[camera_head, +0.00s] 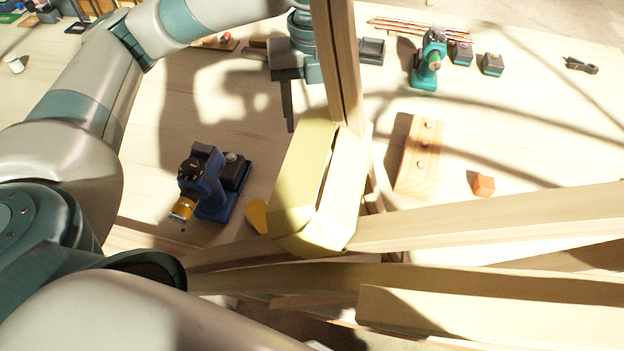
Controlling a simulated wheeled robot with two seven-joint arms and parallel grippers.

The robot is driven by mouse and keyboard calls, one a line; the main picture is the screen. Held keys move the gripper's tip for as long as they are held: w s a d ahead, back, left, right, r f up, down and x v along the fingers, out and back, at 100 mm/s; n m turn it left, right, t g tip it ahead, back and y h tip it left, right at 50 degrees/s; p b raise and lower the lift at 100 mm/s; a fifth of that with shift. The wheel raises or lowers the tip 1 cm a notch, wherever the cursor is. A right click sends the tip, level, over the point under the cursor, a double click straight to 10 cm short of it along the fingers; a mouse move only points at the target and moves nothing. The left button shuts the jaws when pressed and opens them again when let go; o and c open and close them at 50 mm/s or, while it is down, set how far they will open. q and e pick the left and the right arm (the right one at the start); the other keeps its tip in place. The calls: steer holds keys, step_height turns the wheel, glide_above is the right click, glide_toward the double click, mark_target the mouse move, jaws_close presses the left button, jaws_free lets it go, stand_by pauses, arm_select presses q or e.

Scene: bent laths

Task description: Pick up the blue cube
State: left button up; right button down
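I see no blue cube in the head view. A small orange-red block (483,184) lies on the right part of the table. My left arm comes in from the left and reaches across the top. My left gripper (290,95) is at the top centre, above the table, with one dark finger pointing down. An upright lath hides part of it, so its opening and anything between its fingers are unclear. My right gripper is not in view.
A blue drill (208,187) stands left of a large pale yellow block (301,185). Laths (490,222) cross the lower right; an upright lath (338,65) rises at centre. A teal drill (430,62) and a wooden block with knobs (421,157) are on the table (550,125).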

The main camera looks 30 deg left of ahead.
arm_select(q)
steer(key=shift+f, duration=0.1)
steer(key=p, duration=0.2)
glide_above(311, 177)
step_height(311, 177, down, 12)
steer(key=shift+d+f, duration=0.1)
steer(key=shift+d, duration=0.05)
steer(key=shift+p, duration=0.35)
steer(key=shift+f, duration=0.3)
steer(key=f+p, duration=0.1)
steer(key=f, duration=0.1)
steer(key=f+p, duration=0.1)
steer(key=f, duration=0.1)
steer(key=shift+a, duration=0.2)
steer(key=shift+w+f, duration=0.1)
steer(key=shift+f, duration=0.15)
